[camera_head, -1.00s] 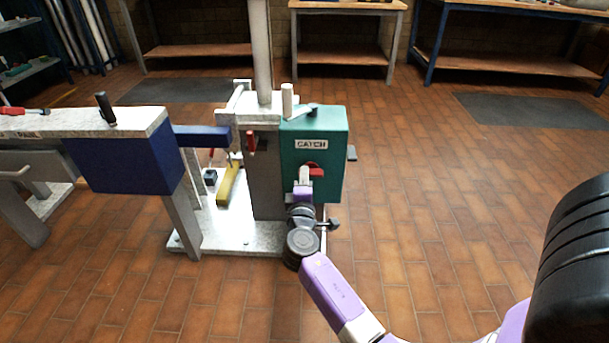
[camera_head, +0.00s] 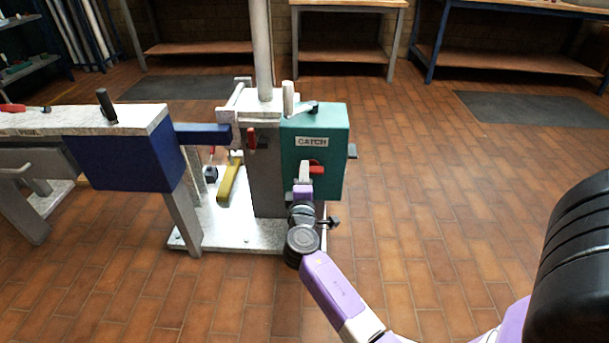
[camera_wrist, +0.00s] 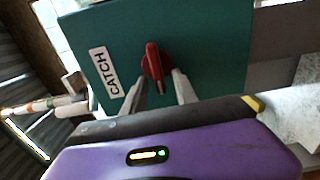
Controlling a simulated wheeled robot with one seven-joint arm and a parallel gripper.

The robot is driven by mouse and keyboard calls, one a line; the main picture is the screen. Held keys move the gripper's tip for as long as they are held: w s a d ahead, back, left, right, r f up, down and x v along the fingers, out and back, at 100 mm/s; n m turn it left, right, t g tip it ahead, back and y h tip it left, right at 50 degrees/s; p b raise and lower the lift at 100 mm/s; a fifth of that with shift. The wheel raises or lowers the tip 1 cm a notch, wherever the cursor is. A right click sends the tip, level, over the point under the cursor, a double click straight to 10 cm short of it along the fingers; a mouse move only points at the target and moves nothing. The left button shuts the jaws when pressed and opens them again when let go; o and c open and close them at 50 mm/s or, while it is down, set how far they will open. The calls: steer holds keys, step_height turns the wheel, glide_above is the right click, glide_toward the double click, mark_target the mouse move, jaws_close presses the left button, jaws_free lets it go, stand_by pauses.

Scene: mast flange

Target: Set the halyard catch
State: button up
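A teal box (camera_head: 329,132) labelled CATCH stands on the mast stand. On its front face is a red catch handle (camera_head: 317,168). In the wrist view the red handle (camera_wrist: 152,62) stands out from the teal face (camera_wrist: 208,45), near the CATCH label (camera_wrist: 105,72). My gripper (camera_wrist: 158,83) is open, with one pale finger on each side of the handle's lower end. I cannot tell whether either finger touches it. In the head view my gripper (camera_head: 304,172) is at the front of the box, partly hidden by my wrist.
The mast (camera_head: 262,50) rises behind the box. A blue block (camera_head: 125,160) and blue bar (camera_head: 203,134) are at the left. A yellow part (camera_head: 229,181) lies on the pale base plate (camera_head: 205,235). The floor at the right is clear.

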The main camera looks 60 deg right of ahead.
steer(key=p+v, duration=0.1)
steer(key=v, duration=0.6)
steer(key=shift+s+a, duration=0.15)
steer(key=shift+a, duration=0.2)
